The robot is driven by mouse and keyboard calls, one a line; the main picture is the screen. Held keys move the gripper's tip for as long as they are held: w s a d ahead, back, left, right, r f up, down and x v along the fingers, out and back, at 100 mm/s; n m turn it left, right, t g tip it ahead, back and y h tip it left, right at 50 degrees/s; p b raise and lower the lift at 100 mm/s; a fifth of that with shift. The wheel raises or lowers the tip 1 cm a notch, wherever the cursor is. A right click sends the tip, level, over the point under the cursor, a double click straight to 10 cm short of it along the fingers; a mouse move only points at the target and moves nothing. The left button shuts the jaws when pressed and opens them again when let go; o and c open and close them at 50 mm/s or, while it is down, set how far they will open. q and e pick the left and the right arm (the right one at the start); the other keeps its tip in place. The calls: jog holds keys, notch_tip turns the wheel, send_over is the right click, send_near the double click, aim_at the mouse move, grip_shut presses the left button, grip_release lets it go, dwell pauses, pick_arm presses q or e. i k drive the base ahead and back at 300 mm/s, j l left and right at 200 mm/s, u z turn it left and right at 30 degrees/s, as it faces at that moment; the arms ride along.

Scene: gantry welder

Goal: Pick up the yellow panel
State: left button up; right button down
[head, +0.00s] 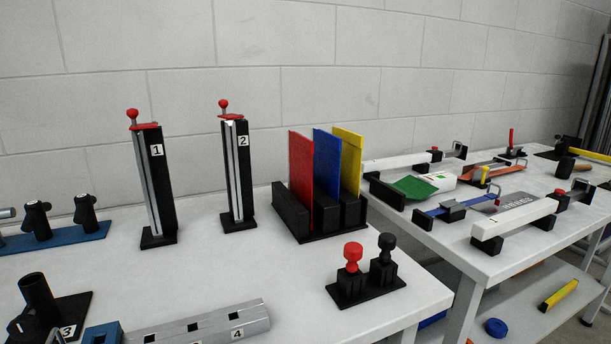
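The yellow panel (350,159) stands upright in a black slotted rack (293,212) on the white table. It is the rightmost and rearmost of three panels there. The blue panel (327,160) stands in front of it and hides part of its left side. The red panel (301,178) stands in the slot at the left. The yellow panel's lower edge is hidden by the rack and the blue panel. Neither of my grippers shows in the head view.
Two black posts marked 1 (163,190) and 2 (243,180) stand left of the rack. A red knob (352,257) and a black knob (386,248) on a base stand in front. A second white table (490,262) with tools is at right. A block wall is behind.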

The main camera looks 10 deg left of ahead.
aim_at(350, 159)
jog(key=u, duration=0.4)
jog(key=l+u, duration=0.15)
jog(key=u, duration=0.2)
jog(key=l+u, duration=0.1)
jog(key=u, duration=0.3)
jog(key=l+u, duration=0.1)
jog(key=u, duration=0.25)
jog(key=k+l+u, duration=0.1)
jog(key=l+u, duration=0.15)
jog(key=l, duration=0.15)
jog(key=k+l+u, duration=0.1)
jog(key=l+u, duration=0.2)
jog(key=k+l+u, duration=0.25)
jog(key=l, duration=0.15)
jog(key=i+l, duration=0.05)
jog(key=i, duration=0.05)
